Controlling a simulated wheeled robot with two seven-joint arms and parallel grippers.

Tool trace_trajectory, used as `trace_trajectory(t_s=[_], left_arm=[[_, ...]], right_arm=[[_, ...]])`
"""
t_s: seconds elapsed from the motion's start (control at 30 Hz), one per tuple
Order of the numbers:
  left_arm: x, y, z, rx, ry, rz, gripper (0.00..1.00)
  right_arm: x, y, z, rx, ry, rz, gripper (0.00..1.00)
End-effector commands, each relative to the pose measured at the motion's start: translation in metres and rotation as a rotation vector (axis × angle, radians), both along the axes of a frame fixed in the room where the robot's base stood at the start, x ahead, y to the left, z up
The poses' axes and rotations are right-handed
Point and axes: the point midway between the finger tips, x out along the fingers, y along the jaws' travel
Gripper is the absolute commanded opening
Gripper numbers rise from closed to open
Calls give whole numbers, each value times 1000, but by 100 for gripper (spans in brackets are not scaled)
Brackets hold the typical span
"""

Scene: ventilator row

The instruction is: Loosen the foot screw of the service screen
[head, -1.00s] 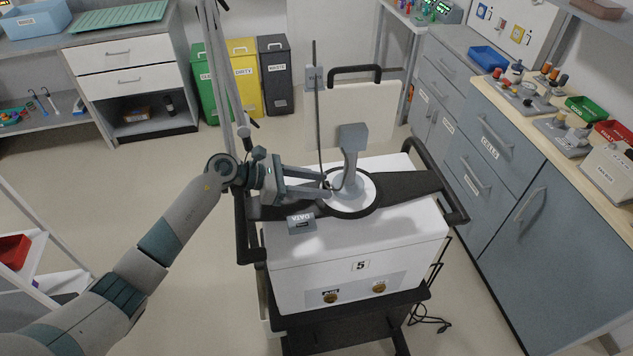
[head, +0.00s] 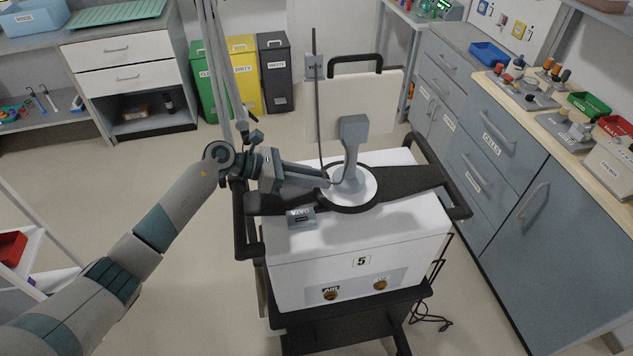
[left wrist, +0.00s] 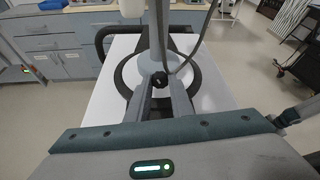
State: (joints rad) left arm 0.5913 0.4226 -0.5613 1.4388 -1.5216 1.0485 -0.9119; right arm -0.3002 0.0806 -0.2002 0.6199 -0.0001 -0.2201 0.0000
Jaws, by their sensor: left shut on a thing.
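In the left wrist view the foot screw (left wrist: 160,79) is a small black knob low at the front of the post (left wrist: 157,40). My left gripper (head: 328,180) reaches in from the left, low beside the post. In the left wrist view its two fingers (left wrist: 161,88) are shut on the foot screw, one on each side. The screw is hidden behind the fingers in the head view. My right gripper is not in view.
A dark ring and dark band (head: 415,182) surround the foot. A thin upright rod (head: 316,100) stands close behind my fingers. A counter with parts (head: 530,120) runs along the right.

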Motion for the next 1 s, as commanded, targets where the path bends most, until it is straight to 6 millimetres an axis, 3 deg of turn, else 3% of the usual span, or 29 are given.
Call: trace_trajectory(t_s=[0.2, 0.5, 1.0], left_arm=[[3, 2, -6, -46, 152, 1, 0], [5, 1, -5, -105, 346, 1, 0], [5, 2, -1, -131, 433, 2, 0]], right_arm=[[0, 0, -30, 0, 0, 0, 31], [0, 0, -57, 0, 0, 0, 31], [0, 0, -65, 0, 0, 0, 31]])
